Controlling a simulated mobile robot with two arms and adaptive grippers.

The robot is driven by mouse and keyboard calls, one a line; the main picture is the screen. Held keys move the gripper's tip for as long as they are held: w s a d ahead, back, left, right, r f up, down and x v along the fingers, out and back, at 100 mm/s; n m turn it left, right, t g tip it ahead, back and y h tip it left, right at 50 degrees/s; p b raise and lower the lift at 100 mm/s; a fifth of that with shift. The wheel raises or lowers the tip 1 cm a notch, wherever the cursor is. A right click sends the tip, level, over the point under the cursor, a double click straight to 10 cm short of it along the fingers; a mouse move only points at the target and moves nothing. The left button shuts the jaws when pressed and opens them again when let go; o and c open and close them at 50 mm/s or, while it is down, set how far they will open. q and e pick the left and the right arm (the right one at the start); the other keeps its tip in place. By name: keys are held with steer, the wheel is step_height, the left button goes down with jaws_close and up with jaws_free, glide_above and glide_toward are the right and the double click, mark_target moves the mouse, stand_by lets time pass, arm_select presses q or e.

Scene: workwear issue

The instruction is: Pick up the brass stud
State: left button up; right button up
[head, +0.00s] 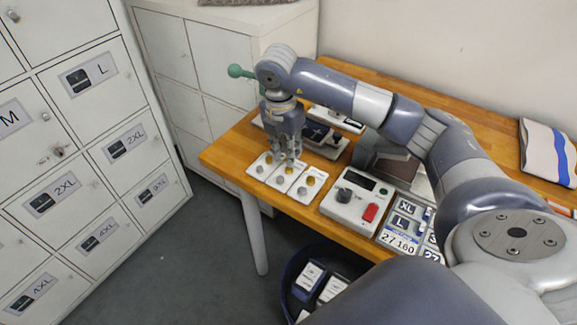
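Small studs sit in brass and grey pairs on white cards (255,179) near the table's left front edge. One brass stud (289,170) shows on the middle card, close below my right gripper (287,159). Another brass stud (310,181) is on the right card, and a third (268,158) is on the left card. Grey studs (302,191) sit nearer the front edge. My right gripper points down over the cards, its fingers apart with a gap between the tips. I cannot tell whether the tips touch anything. My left gripper is not in view.
A control box (345,203) with a black knob and red switch stands right of the cards. Size tiles (400,222) lie further right. Black devices (320,134) stand behind the gripper. White lockers (100,90) are on the left. A dark bin (290,280) sits below the table's front.

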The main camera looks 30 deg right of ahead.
mark_target(289, 168)
steer(key=shift+f, duration=0.5)
steer(key=shift+w+d+f, duration=0.1)
steer(key=shift+w+f, duration=0.1)
steer(key=shift+f, duration=0.05)
steer(key=f+p, duration=0.1)
steer(key=f, duration=0.1)
steer(key=d+f+p, duration=0.1)
steer(key=f, duration=0.1)
steer(key=shift+w+f, duration=0.1)
steer(key=shift+f, duration=0.3)
steer(key=shift+w+f, duration=0.1)
steer(key=shift+w, duration=0.05)
steer(key=shift+a, duration=0.1)
steer(key=c, duration=0.4)
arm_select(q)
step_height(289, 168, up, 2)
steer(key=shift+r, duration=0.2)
